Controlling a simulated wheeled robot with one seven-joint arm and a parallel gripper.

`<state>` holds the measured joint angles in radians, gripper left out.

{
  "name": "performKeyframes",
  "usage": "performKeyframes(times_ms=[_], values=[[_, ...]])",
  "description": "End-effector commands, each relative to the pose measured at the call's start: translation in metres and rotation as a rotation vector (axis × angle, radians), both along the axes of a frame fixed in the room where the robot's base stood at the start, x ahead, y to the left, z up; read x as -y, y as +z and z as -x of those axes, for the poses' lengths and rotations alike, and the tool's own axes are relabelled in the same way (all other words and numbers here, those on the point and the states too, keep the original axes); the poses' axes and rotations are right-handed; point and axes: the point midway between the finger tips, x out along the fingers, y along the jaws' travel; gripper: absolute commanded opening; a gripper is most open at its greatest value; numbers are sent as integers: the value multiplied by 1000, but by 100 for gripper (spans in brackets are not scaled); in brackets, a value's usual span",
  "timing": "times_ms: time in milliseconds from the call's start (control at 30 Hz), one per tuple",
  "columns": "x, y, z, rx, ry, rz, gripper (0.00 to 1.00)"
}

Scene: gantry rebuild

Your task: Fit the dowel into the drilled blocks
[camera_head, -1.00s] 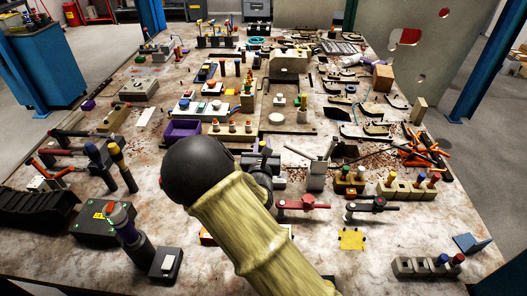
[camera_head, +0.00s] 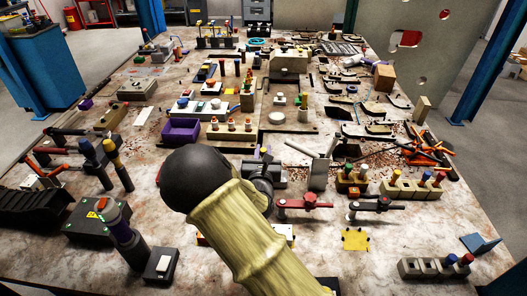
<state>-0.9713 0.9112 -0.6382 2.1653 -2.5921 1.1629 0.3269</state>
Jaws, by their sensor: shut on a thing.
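A tan drilled block (camera_head: 403,189) at the right holds short coloured pegs, with open hollows beside them. I cannot tell which of these blocks belong to the dowel. My arm, with a black ball joint and yellowish sleeve, crosses the front centre. Its dark far links show just right of the joint; my gripper's fingers and anything in them are hidden.
Red-handled (camera_head: 304,202) and black-handled (camera_head: 371,205) clamps stand right of my arm. A grey holder (camera_head: 319,174) stands behind them. A purple bin (camera_head: 181,130) and tall handles (camera_head: 118,165) are on the left. Bare tabletop lies around the yellow pad (camera_head: 355,240).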

Motion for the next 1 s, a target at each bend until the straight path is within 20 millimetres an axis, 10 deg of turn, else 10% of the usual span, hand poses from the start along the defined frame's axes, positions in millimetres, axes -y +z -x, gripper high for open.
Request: performKeyframes(times_ms=[1000], values=[[5,-4,1,1,-5,-1,0]])
